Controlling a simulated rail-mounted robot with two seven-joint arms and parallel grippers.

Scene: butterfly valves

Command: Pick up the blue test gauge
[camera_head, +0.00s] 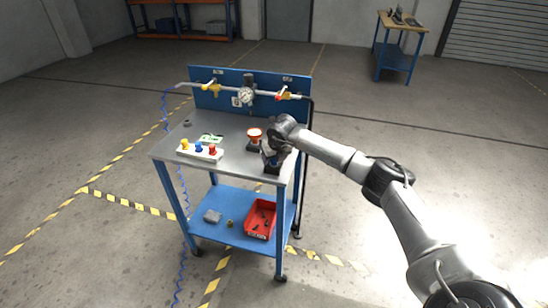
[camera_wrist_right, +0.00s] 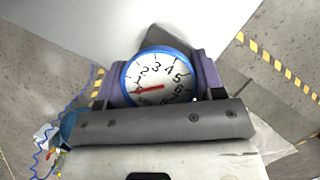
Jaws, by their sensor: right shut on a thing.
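The blue test gauge (camera_wrist_right: 157,76) has a blue rim, a white numbered dial and a red needle. It sits between the two fingers of my right gripper (camera_wrist_right: 161,82) in the right wrist view, and the fingers are shut on it. In the head view my right gripper (camera_head: 271,157) is at the front right corner of the cart's top and hides most of the gauge. A dark holder (camera_wrist_right: 166,38) shows just behind the gauge; I cannot tell whether they touch. My left gripper is not in view.
The cart (camera_head: 224,138) has a grey top and a blue back panel with pipes, yellow and red valve handles and a fixed gauge (camera_head: 246,96). A white block with coloured knobs (camera_head: 200,152) is at front left. A red bin (camera_head: 260,219) is below.

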